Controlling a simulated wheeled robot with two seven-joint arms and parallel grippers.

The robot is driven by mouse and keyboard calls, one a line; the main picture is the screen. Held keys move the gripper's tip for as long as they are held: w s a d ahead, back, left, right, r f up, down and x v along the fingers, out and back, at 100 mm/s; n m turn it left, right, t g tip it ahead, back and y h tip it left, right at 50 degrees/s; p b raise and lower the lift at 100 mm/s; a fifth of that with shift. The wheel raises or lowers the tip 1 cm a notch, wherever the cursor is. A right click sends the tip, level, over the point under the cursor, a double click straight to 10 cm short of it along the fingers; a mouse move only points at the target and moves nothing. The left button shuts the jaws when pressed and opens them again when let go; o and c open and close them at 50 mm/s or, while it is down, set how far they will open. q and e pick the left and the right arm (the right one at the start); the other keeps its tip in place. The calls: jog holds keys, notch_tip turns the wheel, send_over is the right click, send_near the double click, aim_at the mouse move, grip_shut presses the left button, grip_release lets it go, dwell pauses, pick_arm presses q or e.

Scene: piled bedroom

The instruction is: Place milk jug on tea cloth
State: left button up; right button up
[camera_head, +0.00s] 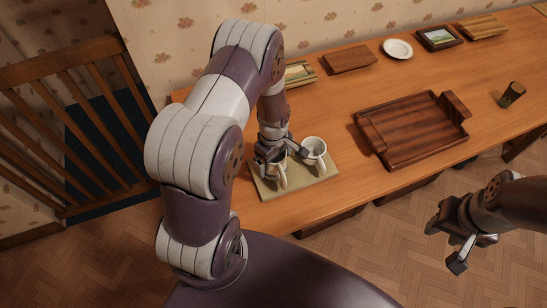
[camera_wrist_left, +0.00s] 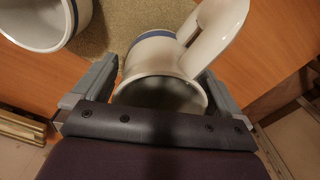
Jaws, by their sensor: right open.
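The tea cloth (camera_head: 303,187) is a flat tan-green square at the near left end of the wooden table. The milk jug (camera_head: 281,174) is white with a blue band and a big handle. It is upright over the cloth, and I cannot tell whether its base touches it. It also shows in the left wrist view (camera_wrist_left: 160,92), filling the room between my left fingers. My left gripper (camera_head: 273,156) is shut on the jug from above and partly hides it. My right gripper (camera_head: 446,246) is open and empty, off the table's front edge.
A second white cup (camera_head: 314,151) stands close beside the jug on the cloth; it shows at upper left in the left wrist view (camera_wrist_left: 40,20). A wooden tray (camera_head: 412,151) lies to the right, with a dark cup (camera_head: 512,94) beyond. A plate (camera_head: 397,49) and frames line the back.

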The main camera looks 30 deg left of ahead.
pick_arm(q)
jog(key=shift+r, duration=0.1)
notch_tip(320, 180, up, 12)
jog(key=b, duration=0.1)
jog(key=s+d+r+m, duration=0.2)
jog(key=s+r+m, duration=0.1)
jog(key=m, duration=0.4)
jog(key=s+d+r+m+t, duration=0.1)
jog(key=s+d+r+m, duration=0.2)
jog(key=s+m, duration=0.2)
jog(key=m, duration=0.2)
jog(key=shift+s+d+r+m, duration=0.15)
jog(key=shift+s+d+m, duration=0.15)
jog(key=shift+s, duration=0.1)
